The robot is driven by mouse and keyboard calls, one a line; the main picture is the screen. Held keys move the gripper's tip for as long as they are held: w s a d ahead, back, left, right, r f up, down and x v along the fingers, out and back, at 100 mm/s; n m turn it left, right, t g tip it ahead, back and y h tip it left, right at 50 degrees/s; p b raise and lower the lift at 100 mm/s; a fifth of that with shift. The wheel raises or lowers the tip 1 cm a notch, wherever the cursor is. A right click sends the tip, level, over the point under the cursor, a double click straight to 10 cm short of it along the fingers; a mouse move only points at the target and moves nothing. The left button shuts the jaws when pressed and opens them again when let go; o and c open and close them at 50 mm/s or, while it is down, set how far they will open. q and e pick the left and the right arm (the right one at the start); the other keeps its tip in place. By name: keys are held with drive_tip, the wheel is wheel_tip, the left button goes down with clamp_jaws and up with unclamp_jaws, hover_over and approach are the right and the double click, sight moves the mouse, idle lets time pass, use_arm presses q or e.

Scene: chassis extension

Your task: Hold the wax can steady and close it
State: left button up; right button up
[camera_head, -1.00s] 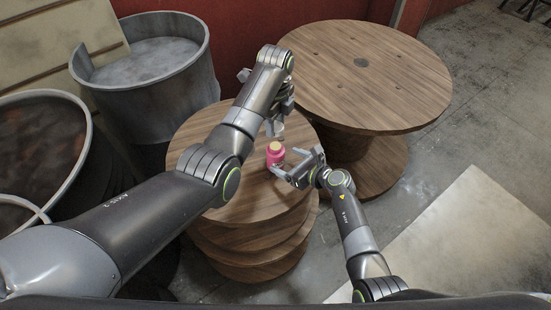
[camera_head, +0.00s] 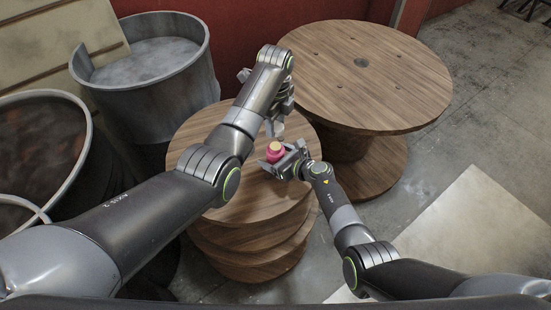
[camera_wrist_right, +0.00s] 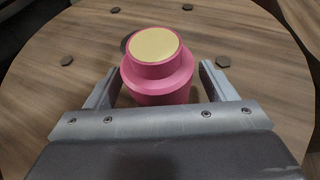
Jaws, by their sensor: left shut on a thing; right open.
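The wax can (camera_head: 274,152) is pink with a pale yellow top face and stands upright on the near wooden spool table. In the right wrist view the can (camera_wrist_right: 158,78) sits between the two fingers of my right gripper (camera_wrist_right: 158,84). That gripper (camera_head: 285,158) is open, with a gap showing on each side of the can. My left gripper (camera_head: 275,128) is just beyond and above the can, apart from it. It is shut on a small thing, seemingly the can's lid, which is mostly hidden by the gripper.
A grey metal tub (camera_head: 150,95) and a dark barrel (camera_head: 40,150) stand at the left. A pale sheet (camera_head: 470,240) lies on the floor at right.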

drive_tip(key=shift+c, duration=0.4)
drive_tip(key=c, duration=1.4)
use_arm(q)
hover_over(276, 146)
drive_tip(key=shift+a+f, duration=0.15)
drive_tip(key=shift+f, duration=2.35)
drive_tip(key=shift+f, duration=0.85)
drive_tip(key=shift+f, duration=0.55)
use_arm(e)
clamp_jaws()
use_arm(q)
drive_tip(key=m, duration=1.3)
